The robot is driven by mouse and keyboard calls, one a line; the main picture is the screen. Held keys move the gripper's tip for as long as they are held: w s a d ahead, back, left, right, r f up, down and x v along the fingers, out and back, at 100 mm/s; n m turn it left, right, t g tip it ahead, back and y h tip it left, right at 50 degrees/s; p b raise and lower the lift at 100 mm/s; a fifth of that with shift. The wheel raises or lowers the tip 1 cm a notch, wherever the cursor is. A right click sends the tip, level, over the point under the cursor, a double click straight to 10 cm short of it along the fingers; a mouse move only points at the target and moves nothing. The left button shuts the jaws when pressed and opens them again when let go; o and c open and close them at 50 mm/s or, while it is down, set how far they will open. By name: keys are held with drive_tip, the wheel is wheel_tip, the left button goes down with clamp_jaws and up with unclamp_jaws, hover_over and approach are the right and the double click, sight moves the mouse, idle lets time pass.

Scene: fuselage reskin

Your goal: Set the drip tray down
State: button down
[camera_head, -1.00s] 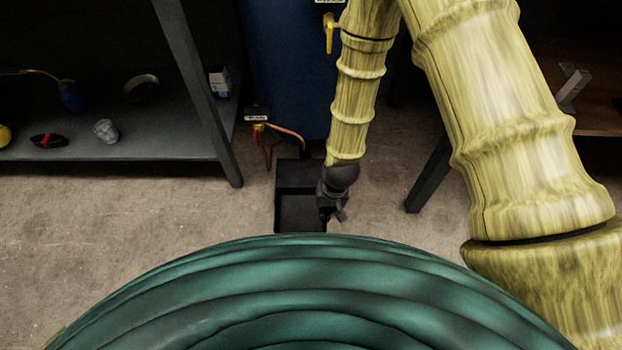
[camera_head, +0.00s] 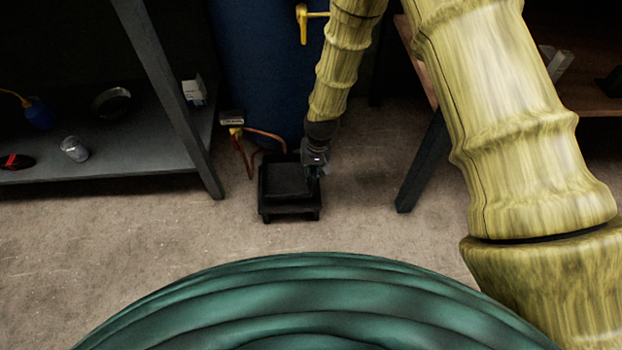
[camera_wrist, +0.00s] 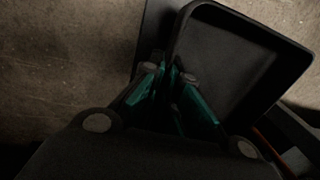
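The drip tray (camera_head: 287,181) is a shallow black square tray with raised walls. In the head view it is over a low black stand (camera_head: 290,213) on the floor, beside the foot of the blue tank. I cannot tell whether the tray touches the stand. My gripper (camera_head: 313,172) is at the tray's right side. In the wrist view the tray (camera_wrist: 222,62) looks level and empty, and my gripper's green-edged fingers (camera_wrist: 172,80) close on its near corner wall. The fingertips are dark and partly hidden.
The blue tank (camera_head: 262,85) stands just behind, with a yellow valve handle (camera_head: 303,24) and a copper pipe (camera_head: 240,160) by the tray. A grey shelf (camera_head: 100,165) is at the left, a dark table leg (camera_head: 422,165) at the right.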

drive_tip(key=shift+w+f+b, duration=0.35)
drive_tip(key=shift+w, duration=0.1)
wheel_tip(320, 180, down, 3)
drive_tip(key=shift+s+b, duration=0.1)
drive_tip(key=shift+b, duration=1.05)
drive_tip(key=c, duration=1.6)
unclamp_jaws()
drive_tip(key=shift+f, duration=0.1)
drive_tip(key=shift+c, duration=0.2)
wheel_tip(320, 180, up, 12)
drive_tip(key=d+p, duration=0.1)
drive_tip(key=p, duration=0.6)
drive_tip(key=shift+d, duration=0.2)
